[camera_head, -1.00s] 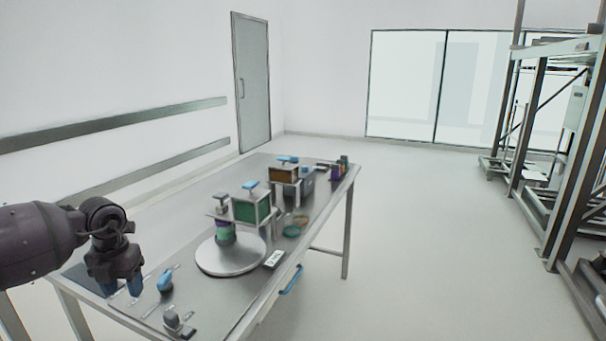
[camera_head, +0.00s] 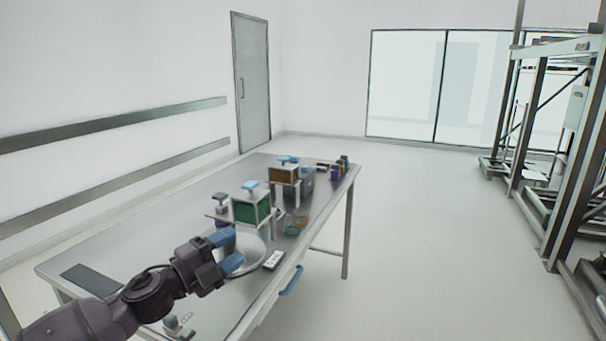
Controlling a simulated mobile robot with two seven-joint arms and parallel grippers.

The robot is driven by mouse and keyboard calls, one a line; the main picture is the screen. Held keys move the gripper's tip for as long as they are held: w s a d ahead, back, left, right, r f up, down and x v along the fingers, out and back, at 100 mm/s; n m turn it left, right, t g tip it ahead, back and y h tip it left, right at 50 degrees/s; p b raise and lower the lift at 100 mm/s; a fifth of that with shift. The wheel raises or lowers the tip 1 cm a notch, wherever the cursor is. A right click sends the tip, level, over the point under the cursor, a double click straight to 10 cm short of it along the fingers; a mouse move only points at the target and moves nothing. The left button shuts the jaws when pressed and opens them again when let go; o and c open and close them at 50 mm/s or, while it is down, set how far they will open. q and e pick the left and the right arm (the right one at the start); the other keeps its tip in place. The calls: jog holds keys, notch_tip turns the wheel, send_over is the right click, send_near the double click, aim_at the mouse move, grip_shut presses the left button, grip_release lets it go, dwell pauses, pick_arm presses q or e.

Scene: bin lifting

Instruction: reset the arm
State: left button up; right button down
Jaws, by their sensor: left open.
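My left gripper (camera_head: 231,251) has dark jaws with blue fingertips. It is open, with nothing seen between the fingers. It is in front of the round white plate (camera_head: 258,243) in the head view and hides part of it. Whether it touches the plate I cannot tell. My left arm comes in from the lower left, over the table's near end. My right gripper is not in view.
A metal rack (camera_head: 547,150) stands right. The floor between is clear.

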pick_arm(q)
jog(key=s+a+f+n+t+y, duration=0.1)
jog(key=s+a+f+n+y, duration=0.4)
jog(key=f+n, duration=0.45)
jog(key=s+a+f+n+t+y, duration=0.1)
jog(key=s+a+f+n+y, duration=0.2)
jog(key=s+f+n+y, duration=0.5)
jog(key=s+a+f+n+g, duration=0.2)
jog(key=s+f+n, duration=0.1)
jog(key=s+f, duration=0.5)
jog(key=s+a+f+n+g+y, duration=0.1)
jog(key=s+a+f+n+g, duration=0.1)
jog(key=s+f, duration=0.7)
jog(key=s+a+n, duration=0.1)
jog(key=s+n, duration=0.1)
jog(key=s, duration=0.1)
jog(key=shift+y, duration=0.3)
